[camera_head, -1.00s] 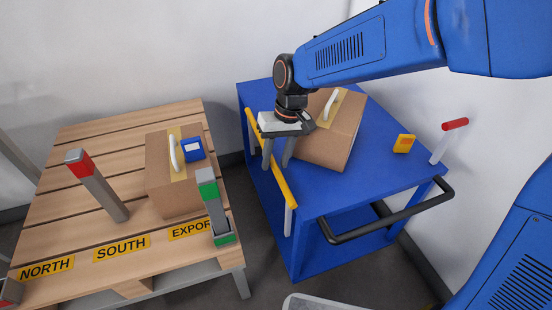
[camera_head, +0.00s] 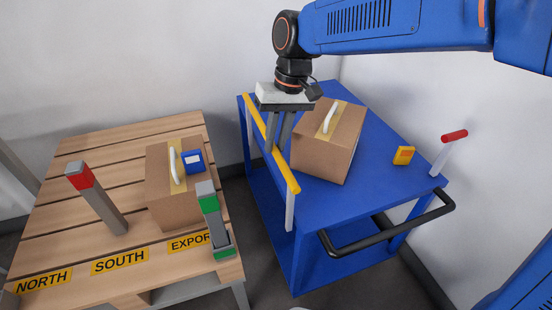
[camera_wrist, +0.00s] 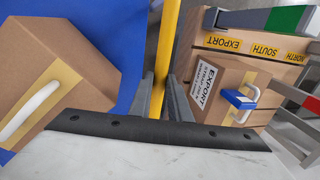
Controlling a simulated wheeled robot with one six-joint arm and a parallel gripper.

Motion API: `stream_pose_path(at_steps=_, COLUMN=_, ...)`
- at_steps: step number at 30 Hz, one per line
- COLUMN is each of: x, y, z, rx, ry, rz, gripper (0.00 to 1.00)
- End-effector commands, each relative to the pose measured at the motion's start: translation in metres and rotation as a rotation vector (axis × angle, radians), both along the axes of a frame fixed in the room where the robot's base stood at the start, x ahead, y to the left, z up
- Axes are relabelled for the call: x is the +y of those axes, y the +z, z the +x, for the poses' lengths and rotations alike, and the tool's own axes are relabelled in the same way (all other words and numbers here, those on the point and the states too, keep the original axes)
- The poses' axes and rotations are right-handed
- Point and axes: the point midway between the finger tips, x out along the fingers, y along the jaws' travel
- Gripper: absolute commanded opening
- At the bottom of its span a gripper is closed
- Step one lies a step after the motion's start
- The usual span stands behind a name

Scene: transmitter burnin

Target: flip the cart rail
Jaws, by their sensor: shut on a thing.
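The cart rail is a yellow bar (camera_head: 289,180) standing raised on posts along the left edge of the blue cart (camera_head: 335,200). It also shows as a yellow bar (camera_wrist: 167,40) in the wrist view, running away between my fingers. My gripper (camera_head: 275,150) points down and is shut on the rail around the middle of its length. In the wrist view the fingers (camera_wrist: 163,98) lie on both sides of the bar. The exact contact is partly hidden by the fingers and the gripper body.
A cardboard box (camera_head: 325,155) with a white handle sits on the cart, right beside my gripper. A yellow device (camera_head: 403,155) and a red-topped post (camera_head: 454,136) are farther right. A wooden pallet table (camera_head: 130,220) at left holds another box (camera_head: 170,205) and clamp-like posts.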

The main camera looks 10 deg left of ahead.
Motion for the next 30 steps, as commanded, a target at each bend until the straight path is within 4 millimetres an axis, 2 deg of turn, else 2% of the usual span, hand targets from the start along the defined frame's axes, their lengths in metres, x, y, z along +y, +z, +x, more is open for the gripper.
stream_pose_path(at_steps=3, x=0.000, y=0.012, z=0.000, rx=-0.002, ry=-0.001, rz=0.002, gripper=0.00)
stream_pose_path(at_steps=12, x=0.000, y=0.016, z=0.000, rx=-0.004, ry=-0.001, rz=0.004, gripper=0.00)
stream_pose_path(at_steps=13, x=0.000, y=0.016, z=0.000, rx=-0.004, ry=-0.001, rz=0.005, gripper=0.19)
stream_pose_path(at_steps=15, x=0.000, y=0.016, z=0.001, rx=-0.004, ry=-0.001, rz=0.005, gripper=0.36)
stream_pose_path(at_steps=25, x=0.000, y=0.015, z=0.000, rx=-0.002, ry=0.000, rz=0.001, gripper=0.36)
stream_pose_path(at_steps=30, x=-0.002, y=0.029, z=0.002, rx=-0.003, ry=-0.002, rz=0.003, gripper=0.36)
